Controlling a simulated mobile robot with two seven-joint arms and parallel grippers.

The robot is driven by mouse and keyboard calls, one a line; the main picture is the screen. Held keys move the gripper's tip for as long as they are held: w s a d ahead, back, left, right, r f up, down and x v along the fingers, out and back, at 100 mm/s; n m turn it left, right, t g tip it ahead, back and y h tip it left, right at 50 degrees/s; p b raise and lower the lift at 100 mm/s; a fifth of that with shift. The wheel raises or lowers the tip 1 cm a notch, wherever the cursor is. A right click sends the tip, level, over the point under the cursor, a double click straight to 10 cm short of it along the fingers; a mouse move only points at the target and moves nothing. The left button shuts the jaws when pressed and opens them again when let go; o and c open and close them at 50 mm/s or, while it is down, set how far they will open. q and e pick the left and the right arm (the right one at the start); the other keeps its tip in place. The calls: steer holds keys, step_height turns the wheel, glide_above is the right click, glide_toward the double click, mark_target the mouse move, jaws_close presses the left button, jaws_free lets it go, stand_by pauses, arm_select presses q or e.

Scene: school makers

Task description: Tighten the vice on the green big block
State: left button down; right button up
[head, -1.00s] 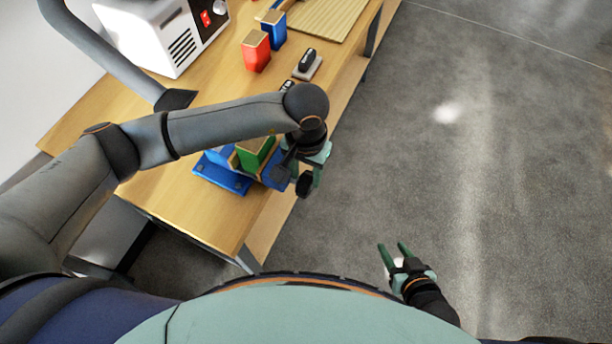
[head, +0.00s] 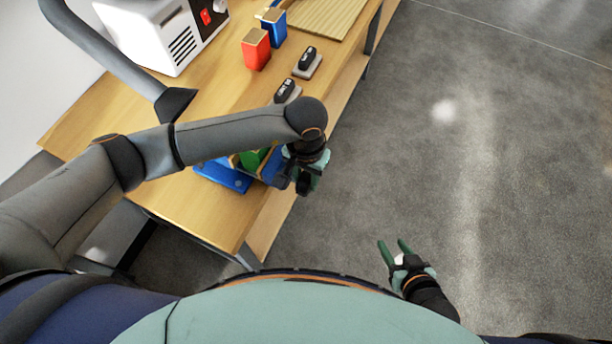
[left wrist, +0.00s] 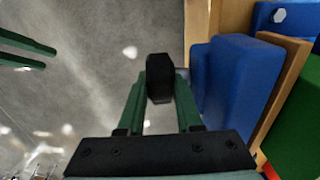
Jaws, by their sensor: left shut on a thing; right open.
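The blue vice (head: 222,177) sits at the near edge of the wooden table, partly hidden under my left arm. The green big block (head: 254,158) is in the vice; in the left wrist view the green block (left wrist: 298,130) shows at the right, beside a wooden jaw facing (left wrist: 283,95) and the blue jaw (left wrist: 225,85). My left gripper (left wrist: 160,85) is shut on the black vice handle (left wrist: 158,78), out past the table edge. In the head view the left gripper (head: 305,182) hides most of the handle. My right gripper (head: 394,250) is open and empty over the floor.
On the table (head: 215,215) are a red block (head: 256,50), a blue block (head: 273,27), two black-handled stamp-like items (head: 307,62), a ridged wooden board (head: 325,15) and a white machine (head: 160,35). The grey floor (head: 480,150) to the right is clear.

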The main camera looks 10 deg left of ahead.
stand_by(0.3)
arm_select(q)
steer(key=g+b, duration=0.1)
steer(key=b, duration=0.1)
steer(key=g+b, duration=0.1)
steer(key=b, duration=0.2)
steer(key=f+g+y+b, duration=0.1)
steer(key=b, duration=0.2)
steer(key=shift+w+d, duration=0.15)
steer(key=shift+w, duration=0.2)
steer(key=g+b, duration=0.1)
steer(key=b, duration=0.2)
steer(key=shift+r+g+y, duration=0.1)
steer(key=shift+g+y, duration=0.2)
steer(key=shift+g, duration=0.1)
steer(key=shift+w+r+g+y+b, duration=0.1)
steer(key=shift+r+g+y+b, duration=0.2)
steer(key=shift+g+b, duration=0.9)
arm_select(e)
steer(key=w+a+f, duration=0.1)
steer(key=a+f, duration=0.2)
steer(key=f, duration=0.7)
steer(key=shift+w+a+f+n+y+b, duration=0.3)
steer(key=shift+w+f+n+y, duration=0.05)
steer(key=shift+w+n+y, duration=0.05)
arm_select(q)
steer(key=shift+d+t, duration=0.1)
steer(key=shift+t, duration=0.2)
steer(key=c, duration=0.9)
jaws_free()
